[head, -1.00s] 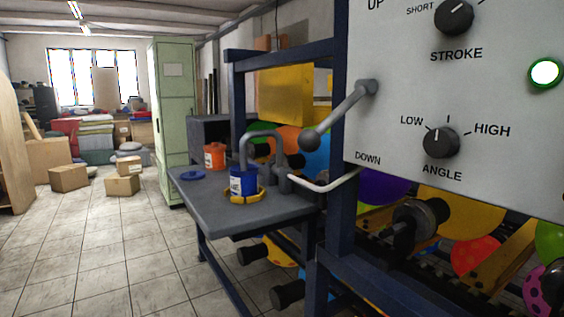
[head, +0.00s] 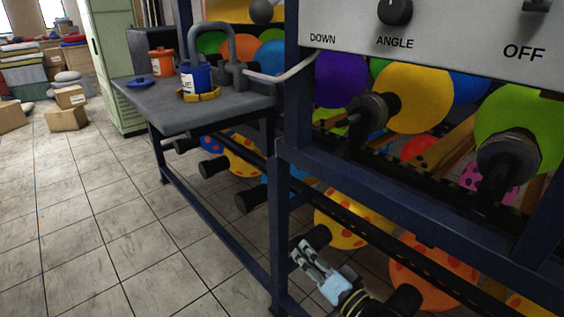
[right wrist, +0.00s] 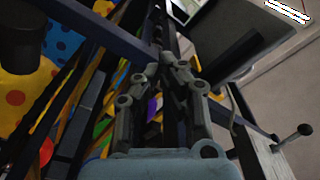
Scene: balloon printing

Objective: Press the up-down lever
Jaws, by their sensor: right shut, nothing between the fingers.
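The rest of the lever is cut off above. The word DOWN stands on the panel's lower left corner. My right gripper (head: 303,252) is low in the head view, well below the lever, in front of the blue frame and the balloons. It is shut and empty. In the right wrist view its fingers (right wrist: 163,78) point up between dark frame bars. My left gripper is not in view.
A blue steel frame (head: 285,170) with black rollers and several coloured balloons stands between the gripper and the panel. A grey side table (head: 235,102) holds a blue can (head: 197,80) and an orange can (head: 161,62).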

